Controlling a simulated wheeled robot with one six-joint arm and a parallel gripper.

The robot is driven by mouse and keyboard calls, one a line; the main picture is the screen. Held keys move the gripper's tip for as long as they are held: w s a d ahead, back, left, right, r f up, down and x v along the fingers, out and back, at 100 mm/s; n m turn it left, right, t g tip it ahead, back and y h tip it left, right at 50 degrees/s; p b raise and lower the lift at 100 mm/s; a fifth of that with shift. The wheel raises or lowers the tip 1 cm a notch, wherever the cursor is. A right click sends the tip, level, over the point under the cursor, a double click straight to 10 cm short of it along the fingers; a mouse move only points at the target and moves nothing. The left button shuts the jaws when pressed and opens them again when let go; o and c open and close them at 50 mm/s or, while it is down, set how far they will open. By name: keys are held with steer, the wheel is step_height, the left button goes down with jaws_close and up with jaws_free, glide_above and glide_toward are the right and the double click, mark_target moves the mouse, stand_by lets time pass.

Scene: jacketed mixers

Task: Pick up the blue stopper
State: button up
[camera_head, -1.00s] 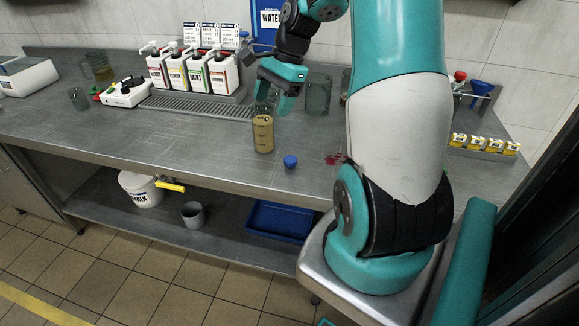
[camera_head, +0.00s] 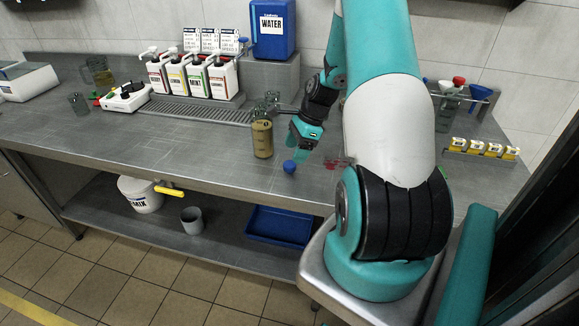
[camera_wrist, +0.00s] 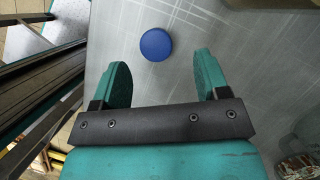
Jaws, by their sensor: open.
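The blue stopper (camera_head: 289,166) sits on the grey counter near its front edge, to the right of and in front of a container of brown liquid (camera_head: 262,139). In the wrist view the blue stopper (camera_wrist: 156,44) shows as a round blue disc, beyond the fingertips and between their lines. My gripper (camera_head: 297,148) is teal and hangs just behind and above the stopper in the head view. In the wrist view my gripper (camera_wrist: 160,70) has its two fingers spread apart with nothing between them.
Four pump bottles (camera_head: 190,76) stand on a rack at the back. A blue water tank (camera_head: 272,28) stands behind on a raised block. A rack of small yellow-labelled items (camera_head: 483,148) is at right. Red marks (camera_head: 337,163) lie right of the stopper.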

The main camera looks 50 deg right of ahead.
mark_target(290, 164)
steer(key=x, duration=0.2)
steer(key=p+x, duration=0.1)
steer(key=x, duration=0.1)
steer(key=shift+s+a+f, duration=0.1)
steer(key=shift+s+a, duration=0.15)
steer(key=shift+w+a+f, duration=0.1)
steer(key=shift+a+f, duration=0.05)
steer(key=shift+f, duration=0.4)
steer(key=c, duration=1)
